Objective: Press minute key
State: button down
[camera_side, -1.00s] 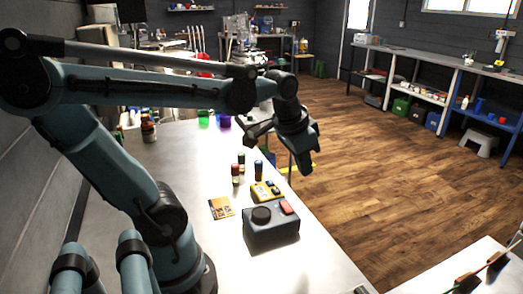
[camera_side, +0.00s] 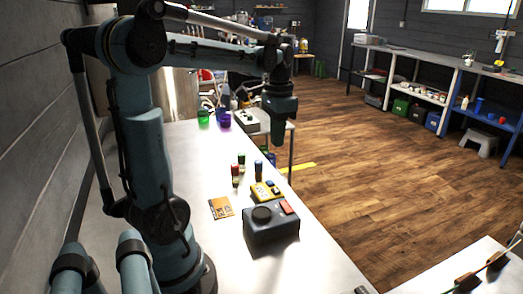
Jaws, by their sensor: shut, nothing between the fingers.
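A small yellow device with dark and blue keys (camera_side: 266,190) lies on the pale bench, just behind a dark grey box. I take it to be the keyed timer, but its key labels are too small to read. The dark grey box (camera_side: 271,232) has a round black knob and a red button on top. My gripper (camera_side: 278,146) points down, above and beyond the yellow device, apart from it. Its fingers are thin and hard to make out here; they look shut and empty.
Small bottles with green, red and dark caps (camera_side: 240,167) stand just behind the yellow device. An orange printed card (camera_side: 221,208) lies flat to its left. Green and purple jars (camera_side: 224,119) stand farther back. The bench's right edge drops to a wooden floor.

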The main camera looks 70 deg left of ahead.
aim_at(276, 190)
jog(key=shift+f, duration=0.1)
notch_tip(276, 190, down, 14)
jog(key=shift+r, duration=0.1)
dwell(0.6)
jog(key=shift+f, duration=0.95)
jog(key=shift+w, duration=0.1)
jog(key=shift+r, duration=0.1)
notch_tip(276, 190, up, 9)
dwell(0.4)
dwell(0.5)
